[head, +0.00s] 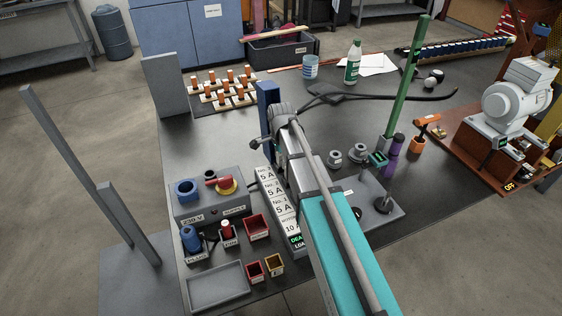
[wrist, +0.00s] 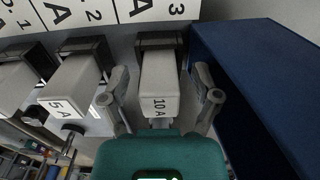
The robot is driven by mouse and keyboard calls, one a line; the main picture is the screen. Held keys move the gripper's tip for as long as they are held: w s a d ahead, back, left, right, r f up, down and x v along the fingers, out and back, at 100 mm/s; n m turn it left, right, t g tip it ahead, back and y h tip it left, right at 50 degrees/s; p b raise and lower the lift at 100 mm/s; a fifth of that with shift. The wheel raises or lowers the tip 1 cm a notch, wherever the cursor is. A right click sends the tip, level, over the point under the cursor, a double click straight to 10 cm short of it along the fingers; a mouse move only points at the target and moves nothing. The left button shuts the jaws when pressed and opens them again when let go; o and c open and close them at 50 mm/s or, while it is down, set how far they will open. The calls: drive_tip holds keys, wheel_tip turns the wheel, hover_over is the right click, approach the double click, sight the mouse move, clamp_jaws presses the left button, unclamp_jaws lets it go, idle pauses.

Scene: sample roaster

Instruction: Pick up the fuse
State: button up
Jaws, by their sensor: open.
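In the wrist view, a pale grey fuse (wrist: 159,85) marked "10 A" sits in a dark holder on the labelled panel (wrist: 150,12). My gripper (wrist: 161,92) is open, with one finger on each side of this fuse and a visible gap at both sides. Another fuse (wrist: 70,88), marked "5 A", sits to the left of my left finger. In the head view, my gripper (head: 284,112) is beside the blue upright (head: 268,108), and my arm hides the fuses.
The blue upright also stands close to my right finger in the wrist view (wrist: 270,90). In the head view, a grey supply box (head: 212,208), small coloured bins (head: 256,227) and a grey tray (head: 217,287) lie left of my arm. A green post (head: 405,90) stands to the right.

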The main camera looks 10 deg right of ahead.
drive_tip(key=shift+c, duration=0.3)
clamp_jaws()
drive_tip(key=shift+r, duration=0.2)
wheel_tip(320, 180, up, 3)
drive_tip(key=p, duration=0.3)
drive_tip(key=s+d+r+p, duration=0.1)
drive_tip(key=s+r+p, duration=0.8)
drive_tip(key=s, duration=0.5)
drive_tip(key=shift+d+r+p, duration=0.25)
drive_tip(key=shift+r+p, duration=0.05)
drive_tip(key=shift+p, duration=0.2)
idle(0.3)
